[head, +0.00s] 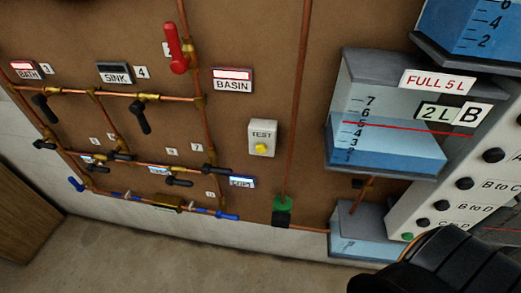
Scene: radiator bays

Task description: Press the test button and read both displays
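The test button is a yellow button (261,149) on a pale box marked TEST (263,135), fixed to the brown wall panel. Nothing touches it. The BASIN sign (232,78) and the BATH sign (25,71) each show a lit red strip. The SINK sign (114,73) has a dark strip. Small bluish labels or displays sit at the lower right (242,182), lower middle (160,170) and lower left (90,158); their text is too small to read. Which two displays are meant I cannot tell. Neither gripper's fingers are in view.
Copper pipes with a red lever (177,48), several black levers and blue levers (228,216) cover the panel. A clear tank with blue water (385,150) juts out at right, beside a white button panel (470,180). A dark part, apparently mine, fills the bottom right.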

